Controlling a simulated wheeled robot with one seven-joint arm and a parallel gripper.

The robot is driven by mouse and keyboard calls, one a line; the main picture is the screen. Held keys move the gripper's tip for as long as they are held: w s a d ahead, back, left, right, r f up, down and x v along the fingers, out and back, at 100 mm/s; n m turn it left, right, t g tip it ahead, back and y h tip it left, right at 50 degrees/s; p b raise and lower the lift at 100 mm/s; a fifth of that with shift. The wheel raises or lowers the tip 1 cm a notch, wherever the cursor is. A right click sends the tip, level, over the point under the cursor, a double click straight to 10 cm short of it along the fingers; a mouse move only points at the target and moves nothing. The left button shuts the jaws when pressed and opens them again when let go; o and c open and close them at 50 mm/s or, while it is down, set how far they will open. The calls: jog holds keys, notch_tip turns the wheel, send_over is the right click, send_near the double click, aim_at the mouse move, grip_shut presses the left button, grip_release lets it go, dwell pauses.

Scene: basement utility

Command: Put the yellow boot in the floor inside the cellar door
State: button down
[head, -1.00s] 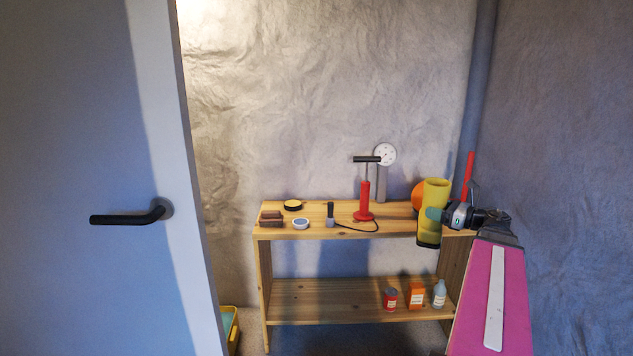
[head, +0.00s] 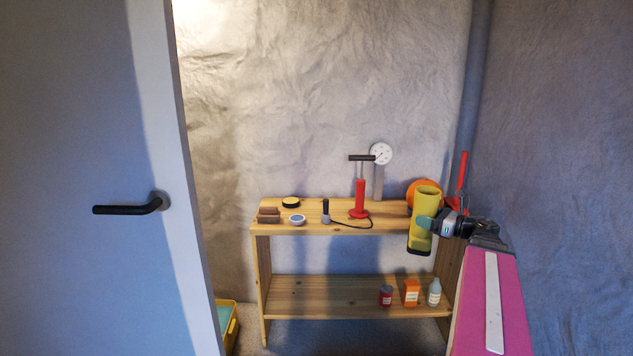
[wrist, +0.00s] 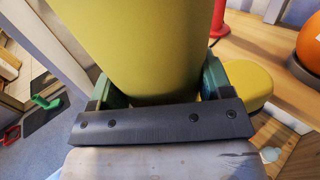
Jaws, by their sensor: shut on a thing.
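The yellow boot (head: 424,215) is upright, with a dark sole, in front of the right end of the wooden shelf in the head view. My gripper (head: 428,224) is shut on the boot's shaft from the right. In the wrist view the boot (wrist: 135,45) fills the top middle, between the two green finger pads of my gripper (wrist: 160,88); its toe shows at the right. A grey door (head: 90,250) with a black handle (head: 130,208) stands at the left in the head view. I cannot tell whether it is the cellar door; the floor beside it is mostly hidden.
The wooden shelf (head: 335,230) carries a red pump (head: 360,196), brushes, tins and an orange ball (head: 420,190) on top. A can, a box and a bottle (head: 434,292) stand below. A yellow tub (head: 229,325) sits on the floor by the door's edge.

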jog(key=a+f, duration=0.4)
jog(key=a, duration=0.4)
jog(key=a+f, duration=0.4)
jog(key=a, duration=0.4)
jog(key=shift+w+f+n+g, duration=0.3)
jog(key=shift+w+f+g, duration=0.05)
jog(key=shift+g, duration=0.05)
jog(key=shift+s+a, duration=0.1)
jog(key=shift+s, duration=0.05)
